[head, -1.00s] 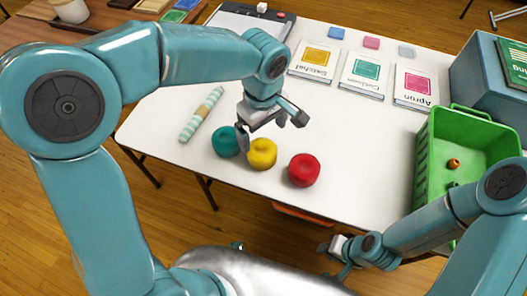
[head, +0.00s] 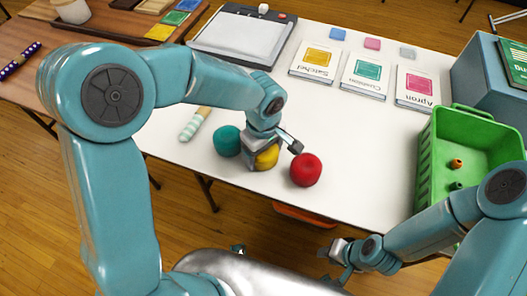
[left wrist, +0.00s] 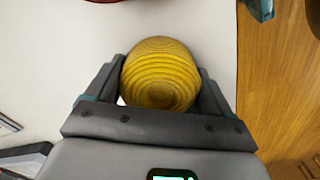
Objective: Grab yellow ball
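The yellow ball (head: 267,156) sits on the white table between a teal ball and a red ball, partly hidden by my left gripper. My left gripper (head: 272,150) is down over it, with one finger on each side. In the left wrist view the yellow ball (left wrist: 161,76) fills the space between the fingers, with a small pale gap beside the left finger; a firm grip does not show. My right gripper (head: 334,260) is off the table's front edge, small in view, its fingers looking apart and empty.
The teal ball (head: 227,141) is close on the left and the red ball (head: 306,170) close on the right. A green crate (head: 435,150) stands at the right. Labelled cards, including the Apron card (head: 417,87), lie at the back.

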